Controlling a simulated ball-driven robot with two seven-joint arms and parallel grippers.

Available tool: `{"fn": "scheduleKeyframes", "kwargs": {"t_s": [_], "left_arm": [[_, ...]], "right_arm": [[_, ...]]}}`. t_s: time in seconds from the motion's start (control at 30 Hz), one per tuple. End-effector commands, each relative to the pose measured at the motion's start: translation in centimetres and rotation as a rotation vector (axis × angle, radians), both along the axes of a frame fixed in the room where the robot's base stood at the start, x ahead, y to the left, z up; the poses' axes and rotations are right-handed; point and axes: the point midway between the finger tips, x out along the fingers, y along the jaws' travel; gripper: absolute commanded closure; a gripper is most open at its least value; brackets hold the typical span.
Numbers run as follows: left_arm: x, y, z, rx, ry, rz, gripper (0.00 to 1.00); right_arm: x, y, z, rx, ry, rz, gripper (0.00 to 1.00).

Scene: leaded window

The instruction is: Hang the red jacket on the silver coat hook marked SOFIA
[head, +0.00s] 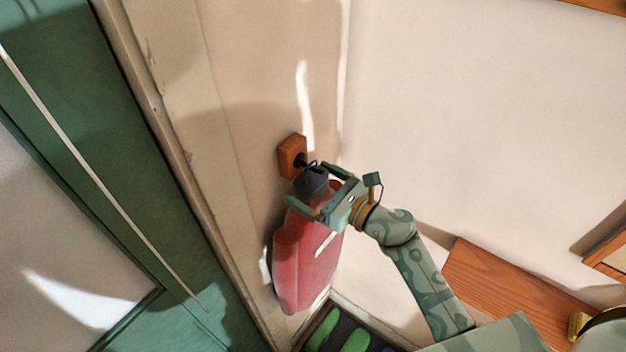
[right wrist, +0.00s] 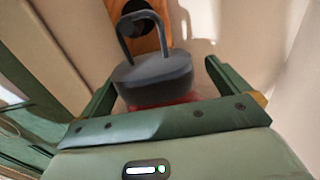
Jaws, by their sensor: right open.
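The red jacket (head: 306,262) hangs down along the beige wall, below a small wooden block (head: 292,157) with a dark hook (head: 301,161). The jacket's dark grey top (right wrist: 153,76) carries a loop (right wrist: 142,18) that rises in front of the block. The loop looks to be at the hook, but I cannot tell for sure that it is over it. My right gripper (head: 308,184) is open, its fingers on either side of the dark top, apart from it in the right wrist view. No SOFIA marking is readable, and the hook looks dark. My left gripper is out of view.
A green door (head: 75,120) and its frame stand at the left. Green and blue footwear (head: 355,342) sits in a dark tray below the jacket. A wooden bench (head: 500,290) is at the lower right. The pale wall right of the jacket is bare.

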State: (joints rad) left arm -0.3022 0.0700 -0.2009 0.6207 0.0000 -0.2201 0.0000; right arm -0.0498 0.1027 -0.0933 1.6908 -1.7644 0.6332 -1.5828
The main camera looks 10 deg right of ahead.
Motion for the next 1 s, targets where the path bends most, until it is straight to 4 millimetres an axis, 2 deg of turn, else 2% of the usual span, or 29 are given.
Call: {"fn": "scheduleKeyframes", "kwargs": {"t_s": [0.13, 0.5, 0.73, 0.77, 0.83, 1.0], "left_arm": [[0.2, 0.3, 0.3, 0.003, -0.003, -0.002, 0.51], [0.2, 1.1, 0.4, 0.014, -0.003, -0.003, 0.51], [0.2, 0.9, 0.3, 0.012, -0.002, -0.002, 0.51], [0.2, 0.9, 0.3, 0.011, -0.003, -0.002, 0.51], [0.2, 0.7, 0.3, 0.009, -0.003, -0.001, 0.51], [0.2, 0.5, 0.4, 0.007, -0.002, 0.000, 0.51]], "right_arm": [[1.1, 1.0, 0.1, 0.002, 0.000, -0.001, 0.00], [1.7, 0.5, -0.1, 0.007, 0.000, -0.003, 0.00], [1.7, 0.7, -0.1, 0.006, 0.001, -0.002, 0.63], [1.7, 0.7, -0.1, 0.005, 0.001, -0.002, 0.29], [1.6, 0.7, -0.1, 0.005, 0.001, -0.002, 0.49], [1.6, 0.8, 0.0, 0.005, 0.000, -0.002, 0.49]]}}
